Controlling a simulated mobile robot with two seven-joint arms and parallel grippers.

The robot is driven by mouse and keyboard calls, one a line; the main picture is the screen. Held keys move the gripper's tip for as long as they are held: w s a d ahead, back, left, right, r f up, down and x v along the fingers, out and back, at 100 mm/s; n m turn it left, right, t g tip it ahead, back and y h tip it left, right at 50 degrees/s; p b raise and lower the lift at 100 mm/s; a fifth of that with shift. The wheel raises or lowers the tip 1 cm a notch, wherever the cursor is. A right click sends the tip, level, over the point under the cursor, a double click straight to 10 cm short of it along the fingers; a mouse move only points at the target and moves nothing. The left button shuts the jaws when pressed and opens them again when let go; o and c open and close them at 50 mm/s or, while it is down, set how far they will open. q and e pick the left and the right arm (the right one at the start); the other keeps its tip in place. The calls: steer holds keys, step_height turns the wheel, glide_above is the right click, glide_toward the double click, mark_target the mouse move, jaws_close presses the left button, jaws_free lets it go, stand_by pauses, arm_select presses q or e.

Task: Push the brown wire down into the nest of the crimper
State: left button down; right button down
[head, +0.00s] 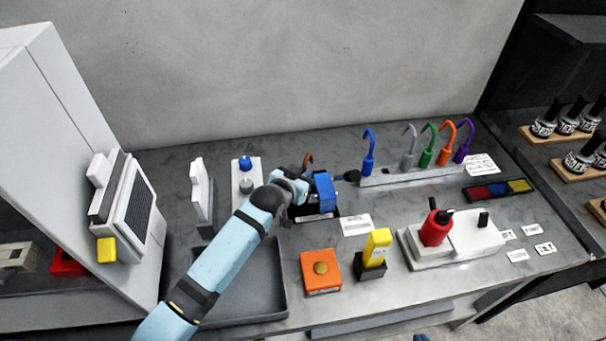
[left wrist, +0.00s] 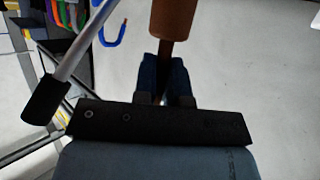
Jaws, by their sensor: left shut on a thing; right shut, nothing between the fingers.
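The brown wire (head: 307,159) shows as a small hooked tip above my left gripper in the head view. In the left wrist view its thick brown body (left wrist: 172,20) stands at the top, with a thinner dark part running down between the fingers. My left gripper (left wrist: 165,75) is shut on this wire. In the head view my left gripper (head: 300,183) is at the crimper (head: 324,192), a blue and black device, and partly covers it. The nest is hidden, so I cannot tell how the wire sits in it. My right gripper is not in view.
A metal lever with a black grip (left wrist: 45,100) crosses the left wrist view close to my left gripper. Several coloured wires stand in a rack (head: 420,176) to the right. A grey tray (head: 275,290), an orange box (head: 320,272) and a yellow-topped device (head: 376,250) are in front.

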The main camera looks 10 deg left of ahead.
arm_select(q)
steer(key=shift+f, duration=0.15)
steer(key=c, duration=1.6)
jaws_free()
steer(key=o, duration=0.5)
steer(key=b+v, duration=0.2)
steer(key=v, duration=1.1)
steer(key=shift+s, duration=0.35)
steer(key=shift+a, duration=0.15)
